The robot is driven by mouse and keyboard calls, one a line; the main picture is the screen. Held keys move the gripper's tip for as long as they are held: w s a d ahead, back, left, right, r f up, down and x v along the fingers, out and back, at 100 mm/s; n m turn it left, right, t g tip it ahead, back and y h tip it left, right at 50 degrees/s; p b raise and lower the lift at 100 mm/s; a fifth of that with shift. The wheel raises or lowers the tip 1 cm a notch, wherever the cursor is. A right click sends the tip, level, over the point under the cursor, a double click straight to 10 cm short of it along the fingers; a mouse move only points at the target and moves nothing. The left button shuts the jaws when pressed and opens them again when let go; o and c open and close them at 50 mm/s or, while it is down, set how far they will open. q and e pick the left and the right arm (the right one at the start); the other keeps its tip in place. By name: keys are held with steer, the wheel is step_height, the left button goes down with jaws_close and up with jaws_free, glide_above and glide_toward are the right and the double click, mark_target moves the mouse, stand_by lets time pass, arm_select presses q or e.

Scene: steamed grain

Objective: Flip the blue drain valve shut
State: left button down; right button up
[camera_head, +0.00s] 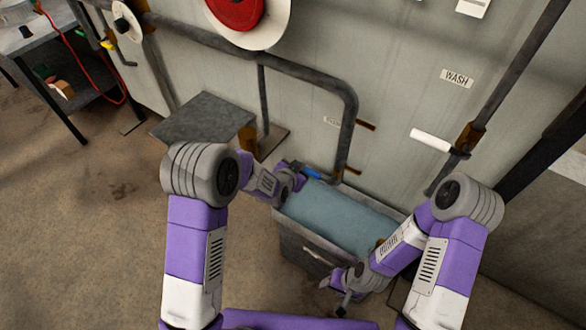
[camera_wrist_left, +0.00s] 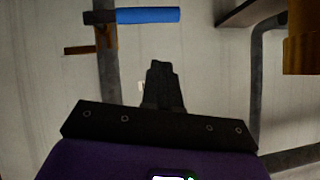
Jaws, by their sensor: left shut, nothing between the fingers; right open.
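The blue drain valve handle (camera_head: 312,173) is on a dark pipe low on the wall, just above the left end of a water-filled bin. In the left wrist view the blue handle (camera_wrist_left: 148,15) lies level across the top, joined to a dark upright pipe at its left. My left gripper (camera_head: 298,169) is close beside the handle in the head view, partly hidden by its own wrist. In its wrist view the fingers (camera_wrist_left: 163,70) are shut and empty, with a gap to the handle. My right gripper (camera_head: 341,299) is open and empty by the bin's front right.
The grey bin (camera_head: 303,251) holds bluish water below the valve. A dark bent pipe (camera_head: 350,120) runs down the wall above it. A metal step (camera_head: 203,118) stands left. A white-handled lever (camera_head: 432,140) is under the WASH label. Floor at left is clear.

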arm_select(q)
steer(key=p+v, duration=0.1)
steer(key=v, duration=0.5)
steer(key=shift+a, duration=0.35)
steer(key=shift+w+r, duration=0.1)
steer(key=s+a+f+n+g, duration=0.4)
steer(key=s+f+n+g, duration=0.15)
steer(key=s+f, duration=0.8)
steer(key=s+f+n+g+p, duration=0.1)
steer(key=s+f+n+g, duration=0.3)
steer(key=s, duration=0.9)
steer(key=shift+f+g, duration=0.45)
steer(key=shift+f, duration=0.3)
steer(key=shift+d, duration=0.15)
